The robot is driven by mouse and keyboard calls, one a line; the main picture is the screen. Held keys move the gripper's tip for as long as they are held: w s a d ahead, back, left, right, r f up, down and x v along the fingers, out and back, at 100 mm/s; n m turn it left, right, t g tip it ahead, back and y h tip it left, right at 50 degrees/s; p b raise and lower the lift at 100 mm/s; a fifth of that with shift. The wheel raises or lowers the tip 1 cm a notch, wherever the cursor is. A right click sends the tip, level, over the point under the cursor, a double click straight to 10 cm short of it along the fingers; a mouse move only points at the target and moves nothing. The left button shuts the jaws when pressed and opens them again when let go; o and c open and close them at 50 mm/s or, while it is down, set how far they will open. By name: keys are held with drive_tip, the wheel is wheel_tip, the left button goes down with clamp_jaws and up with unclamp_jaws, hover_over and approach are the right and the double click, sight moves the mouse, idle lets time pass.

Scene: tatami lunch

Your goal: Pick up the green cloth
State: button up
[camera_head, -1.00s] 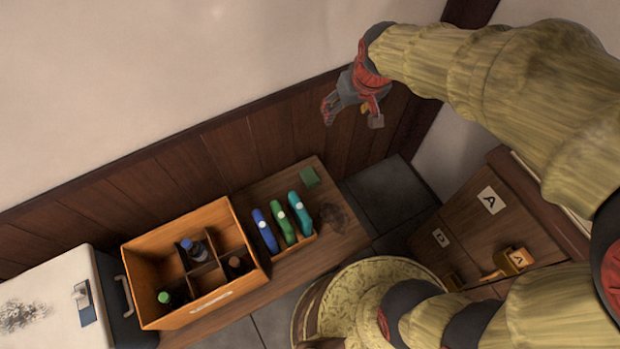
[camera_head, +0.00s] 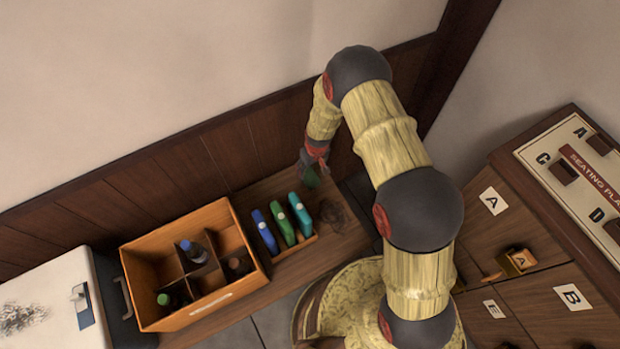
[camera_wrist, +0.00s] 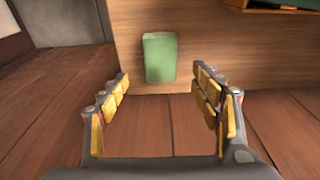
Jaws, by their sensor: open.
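The green cloth (camera_wrist: 160,57) is a small folded rectangle lying flat on the wooden bench top, near its edge by the plank wall. In the wrist view it lies ahead of my gripper (camera_wrist: 166,108), about midway between the two fingers. The fingers are apart with nothing between them. I cannot tell the exact height of the gripper above the cloth.
Left of the cloth stand blue, green and teal upright items (camera_head: 283,225) in a low holder. Further left is a wooden crate (camera_head: 215,300) with bottles. A dark tangle (camera_head: 333,213) lies close by. A lettered cabinet (camera_head: 490,235) stands right; the plank wall (camera_head: 235,153) is behind.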

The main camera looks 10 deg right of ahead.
sight(310, 177)
wheel_tip(310, 177, down, 3)
drive_tip(key=shift+a+f+b, duration=0.1)
drive_tip(key=shift+b, duration=0.35)
drive_tip(key=shift+w+a+f+b, duration=0.15)
drive_tip(key=shift+f+b, duration=0.3)
drive_tip(key=shift+f, duration=0.45)
drive_tip(key=shift+w+f+b, duration=0.2)
drive_tip(key=shift+f+b, duration=0.25)
drive_tip(key=shift+f, duration=0.5)
drive_tip(key=shift+w+a+f+b, duration=0.15)
drive_tip(key=shift+f+b, duration=0.3)
drive_tip(key=shift+f, duration=0.45)
drive_tip(key=shift+d+f+b, duration=0.1)
drive_tip(key=shift+f+b, duration=0.15)
drive_tip(key=shift+b, duration=0.05)
drive_tip(key=shift+s, duration=0.15)
drive_tip(key=c, duration=1.1)
